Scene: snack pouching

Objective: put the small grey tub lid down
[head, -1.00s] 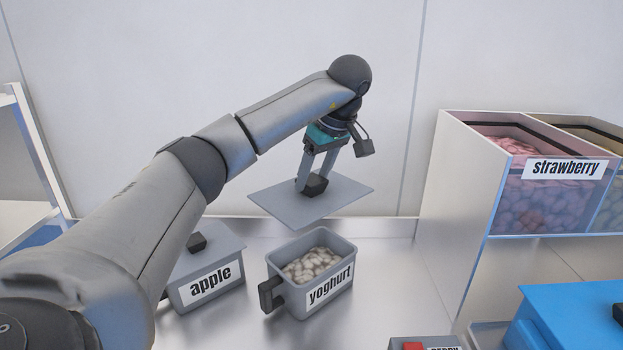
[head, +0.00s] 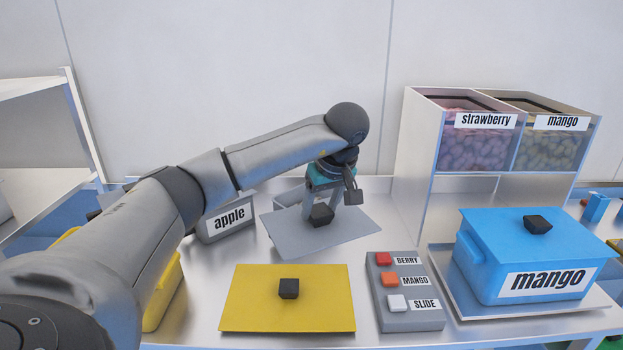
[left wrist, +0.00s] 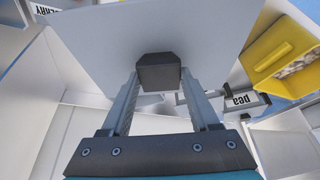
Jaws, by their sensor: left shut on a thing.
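The small grey tub lid (head: 345,233) is a flat grey plate with a black knob (head: 322,215). My left gripper (head: 320,208) is shut on this knob and holds the lid about level; in the head view I cannot tell its height above the table. The left wrist view shows the lid (left wrist: 110,40) with its knob (left wrist: 158,73) between the fingers. A grey tub (head: 290,196) behind the lid is mostly hidden, its rim showing. My right gripper is out of view.
A yellow lid (head: 255,300) lies in front, beside a button panel (head: 410,318). A blue mango tub (head: 480,265) stands on a tray at the right. The apple tub (head: 212,233) is at the left. Strawberry and mango bins (head: 420,150) stand behind. In the left wrist view a yellow tub (left wrist: 262,50) is open.

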